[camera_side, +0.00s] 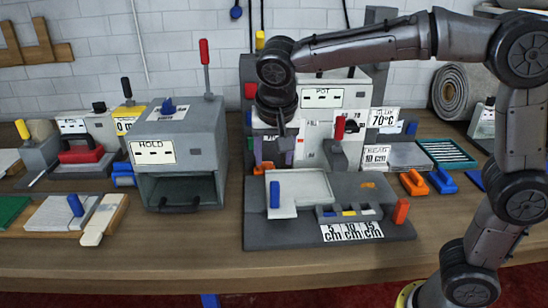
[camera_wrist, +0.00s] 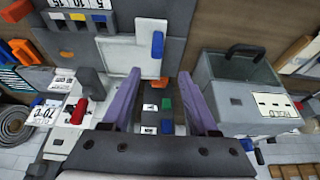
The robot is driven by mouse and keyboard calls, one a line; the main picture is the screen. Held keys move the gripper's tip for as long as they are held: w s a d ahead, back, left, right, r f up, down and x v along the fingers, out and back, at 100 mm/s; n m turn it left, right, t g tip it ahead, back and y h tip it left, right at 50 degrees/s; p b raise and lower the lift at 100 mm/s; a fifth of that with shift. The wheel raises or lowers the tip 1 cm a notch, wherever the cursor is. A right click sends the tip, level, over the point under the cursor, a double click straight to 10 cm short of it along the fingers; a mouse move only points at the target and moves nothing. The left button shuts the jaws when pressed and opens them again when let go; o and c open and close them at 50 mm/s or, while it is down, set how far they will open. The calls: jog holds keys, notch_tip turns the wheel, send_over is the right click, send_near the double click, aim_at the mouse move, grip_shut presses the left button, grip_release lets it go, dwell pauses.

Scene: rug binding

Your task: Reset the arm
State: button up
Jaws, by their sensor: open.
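My gripper (camera_side: 282,138) hangs at the end of my arm in the side view, in front of the grey machine with the POT label (camera_side: 322,97). In the wrist view its two purple-grey fingers (camera_wrist: 160,75) are spread wide apart with nothing held between them. The grey base plate (camera_side: 330,232) with a white panel (camera_side: 300,187) and a blue handle (camera_side: 275,194) lies below and in front of the gripper. In the side view the fingertips are small and partly lost against the machine.
A grey HOLD box (camera_side: 178,150) with a red-topped lever stands left of the gripper. Orange (camera_side: 413,183) and blue (camera_side: 441,180) blocks lie to the right, near a green-striped tray (camera_side: 446,153). A rolled rug (camera_side: 450,92) is at the back right. The table's front strip is clear.

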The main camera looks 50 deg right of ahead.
jog(key=s+d+r+t+y, duration=0.1)
jog(key=s+d+r, duration=0.4)
jog(key=s+d, duration=0.45)
jog(key=s+a+f+n+y, duration=0.1)
jog(key=s+f+n, duration=0.3)
jog(key=s, duration=0.2)
jog(key=s+a+f+n+t+y, duration=0.1)
jog(key=s+a+f+n, duration=0.1)
jog(key=s+f+n, duration=0.2)
jog(key=s+n, duration=0.1)
jog(key=s, duration=0.2)
jog(key=shift+a+f, duration=0.25)
jog(key=shift+f, duration=0.05)
